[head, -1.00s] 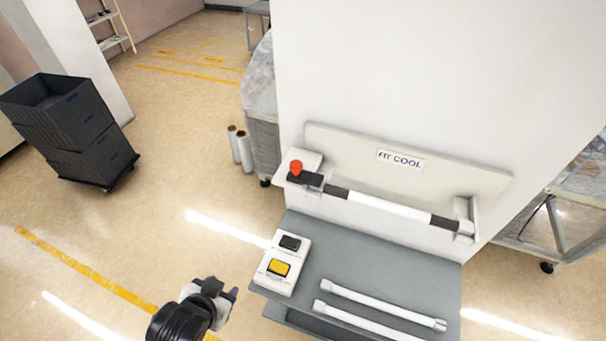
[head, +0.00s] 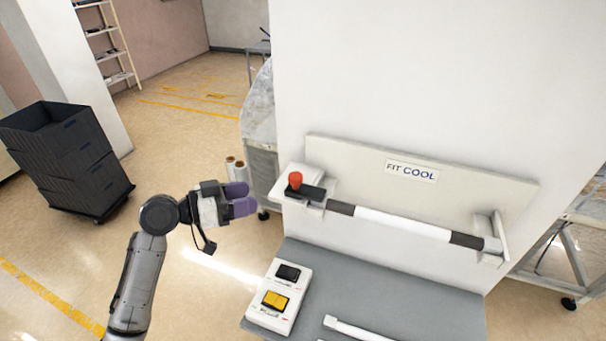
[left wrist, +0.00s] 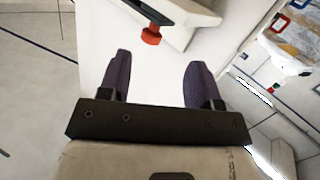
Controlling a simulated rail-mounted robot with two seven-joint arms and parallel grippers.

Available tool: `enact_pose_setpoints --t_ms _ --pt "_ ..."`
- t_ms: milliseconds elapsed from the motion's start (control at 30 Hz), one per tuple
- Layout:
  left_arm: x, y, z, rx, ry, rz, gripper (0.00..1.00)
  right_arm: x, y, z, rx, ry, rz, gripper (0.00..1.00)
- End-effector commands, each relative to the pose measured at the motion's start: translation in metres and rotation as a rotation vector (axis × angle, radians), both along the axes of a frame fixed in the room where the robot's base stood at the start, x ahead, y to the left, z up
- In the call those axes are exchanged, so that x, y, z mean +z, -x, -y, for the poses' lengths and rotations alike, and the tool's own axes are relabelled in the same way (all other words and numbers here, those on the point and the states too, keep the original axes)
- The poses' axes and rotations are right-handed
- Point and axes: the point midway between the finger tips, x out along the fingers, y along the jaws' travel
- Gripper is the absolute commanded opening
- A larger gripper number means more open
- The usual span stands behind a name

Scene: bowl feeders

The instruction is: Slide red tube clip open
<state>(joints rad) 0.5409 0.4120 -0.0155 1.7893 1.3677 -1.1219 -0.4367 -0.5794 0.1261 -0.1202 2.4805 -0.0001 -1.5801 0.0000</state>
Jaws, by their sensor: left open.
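The red tube clip (head: 295,180) is a red knob on a black slide at the left end of the fixture. It also shows in the left wrist view (left wrist: 151,35), beyond the fingers and a little above the gap between them. A white tube (head: 400,224) with dark end bands is held horizontally between the clip end and the right bracket. My left gripper (head: 250,200) has purple fingers and is to the left of the red clip, apart from it. In the left wrist view its fingers (left wrist: 158,82) are spread and empty. My right gripper is not in view.
Below the fixture is a grey shelf (head: 385,290) with a switch box (head: 280,297) bearing black and yellow buttons, and a loose white tube (head: 350,328). A panel marked FIT COOL (head: 465,182) stands behind the tube. Dark stacked crates (head: 68,160) are far left.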

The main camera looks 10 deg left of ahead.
Motion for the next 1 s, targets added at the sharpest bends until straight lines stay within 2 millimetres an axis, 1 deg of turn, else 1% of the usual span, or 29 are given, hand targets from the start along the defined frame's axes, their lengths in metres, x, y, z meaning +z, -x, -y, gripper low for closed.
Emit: enact_pose_setpoints --t_ms 100,233,367,467,800,1000 --pt "0.019 0.002 0.004 -0.034 0.057 0.124 0.58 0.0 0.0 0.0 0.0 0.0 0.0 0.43" --pt "0.023 0.0 0.003 -0.019 0.023 0.206 0.58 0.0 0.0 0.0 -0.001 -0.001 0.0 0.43" --pt "0.024 -0.005 0.009 -0.023 0.007 0.228 0.58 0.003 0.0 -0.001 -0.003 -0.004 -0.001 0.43" --pt "0.024 -0.013 0.019 -0.023 0.005 0.229 0.58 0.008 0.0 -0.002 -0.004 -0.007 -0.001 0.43" --pt "0.025 -0.05 0.07 -0.024 0.005 0.226 0.58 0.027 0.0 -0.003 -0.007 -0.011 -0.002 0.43" --pt "0.024 -0.068 0.094 -0.025 0.003 0.226 0.58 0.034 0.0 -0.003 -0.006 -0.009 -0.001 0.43"
